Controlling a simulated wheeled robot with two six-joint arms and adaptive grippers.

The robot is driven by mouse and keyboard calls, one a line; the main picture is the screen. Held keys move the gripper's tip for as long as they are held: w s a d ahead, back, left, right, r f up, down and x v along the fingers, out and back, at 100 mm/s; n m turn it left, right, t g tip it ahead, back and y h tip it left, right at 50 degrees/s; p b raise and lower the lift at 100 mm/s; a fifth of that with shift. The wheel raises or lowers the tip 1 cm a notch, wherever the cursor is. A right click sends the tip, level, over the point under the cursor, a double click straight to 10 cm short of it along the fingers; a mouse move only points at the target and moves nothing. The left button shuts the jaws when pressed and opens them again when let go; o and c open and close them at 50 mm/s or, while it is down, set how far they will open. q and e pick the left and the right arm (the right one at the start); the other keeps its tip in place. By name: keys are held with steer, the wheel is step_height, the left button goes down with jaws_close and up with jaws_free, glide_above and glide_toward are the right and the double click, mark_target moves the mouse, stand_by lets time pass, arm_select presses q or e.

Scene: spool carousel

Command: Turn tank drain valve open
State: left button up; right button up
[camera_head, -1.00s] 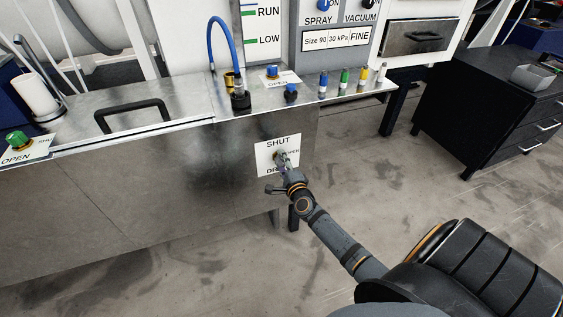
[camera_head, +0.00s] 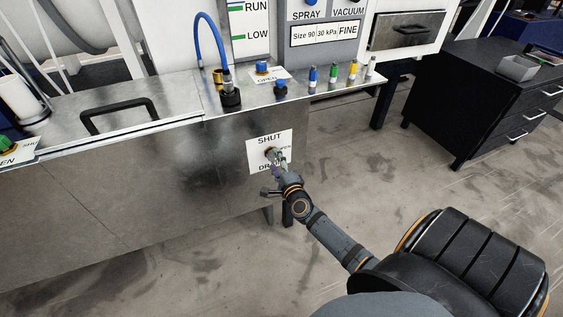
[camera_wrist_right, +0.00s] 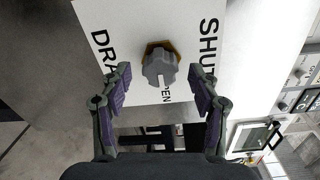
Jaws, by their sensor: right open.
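The drain valve is a grey knob on a brass base (camera_head: 270,152) on the tank's front panel, in front of a white sign (camera_head: 256,141) marked SHUT, OPEN and DRAIN. The right wrist view shows the knob (camera_wrist_right: 159,66) closer, with a pale mark on its lower side that faces the OPEN lettering. My right gripper (camera_head: 277,167) is open just in front of the knob. In the right wrist view its fingers (camera_wrist_right: 160,84) stand apart on either side of the knob, with no contact that I can make out. My left gripper is not in view.
The metal tank (camera_head: 130,185) has a black handle (camera_head: 118,109) on top. A blue hose (camera_head: 208,27), a blue knob by an OPEN card (camera_head: 262,68) and several coloured fittings stand on its top. A black drawer cabinet (camera_head: 478,95) stands right. The floor between is clear.

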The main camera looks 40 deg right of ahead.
steer(key=v, duration=0.9)
steer(key=shift+s, duration=0.25)
steer(key=shift+a, duration=0.1)
steer(key=s+a+f+n+g+y, duration=0.2)
steer(key=f+n, duration=0.3)
steer(key=f, duration=0.3)
steer(key=s+a+f+n+g+y, duration=0.1)
steer(key=f+n+g, duration=0.1)
steer(key=f+n, duration=0.35)
steer(key=s+a+f+n+g+y, duration=0.15)
steer(key=s+f+n+g, duration=0.25)
steer(key=s+f, duration=0.55)
steer(key=s+a+f+n+g, duration=0.2)
steer(key=s+f+n+g, duration=0.3)
steer(key=f, duration=0.7)
steer(key=s+f+n+g+h, duration=0.1)
steer(key=s+f+n+g, duration=0.35)
steer(key=s, duration=0.75)
arm_select(q)
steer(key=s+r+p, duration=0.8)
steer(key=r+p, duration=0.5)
steer(key=p, duration=0.5)
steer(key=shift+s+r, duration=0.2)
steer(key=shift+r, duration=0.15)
arm_select(e)
steer(key=s+r+m+t, duration=0.1)
steer(key=s+r, duration=0.7)
steer(key=r, duration=0.4)
steer(key=shift+s+d, duration=0.15)
steer(key=shift+s, duration=0.05)
